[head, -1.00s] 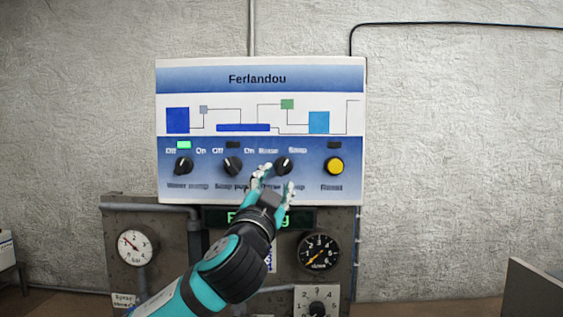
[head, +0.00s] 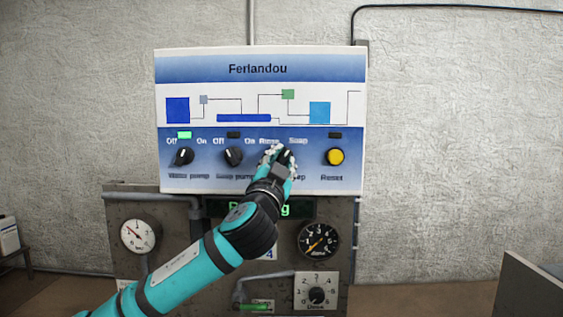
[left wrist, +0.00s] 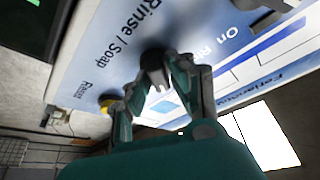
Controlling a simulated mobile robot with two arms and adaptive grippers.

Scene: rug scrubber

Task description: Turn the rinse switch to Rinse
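The rinse switch (left wrist: 153,66) is a black rotary knob on the blue and white Ferlandou panel (head: 345,95). In the head view it is mostly hidden behind my left gripper (head: 279,154). The labels Rinse and Soap stand above it to the left and right. In the left wrist view, my left gripper (left wrist: 156,82) has its two fingers spread, with the knob between or just beyond the fingertips. One fingertip is very close to the knob; I cannot tell if it touches. The pointer direction is hard to make out. My right gripper is not in view.
The water pump switch (head: 184,156) and soap pump switch (head: 233,156) sit left of my gripper. A yellow Reset button (head: 335,156) is close on the right. Below are gauges (head: 319,241), a green display and a lower dial (head: 316,294).

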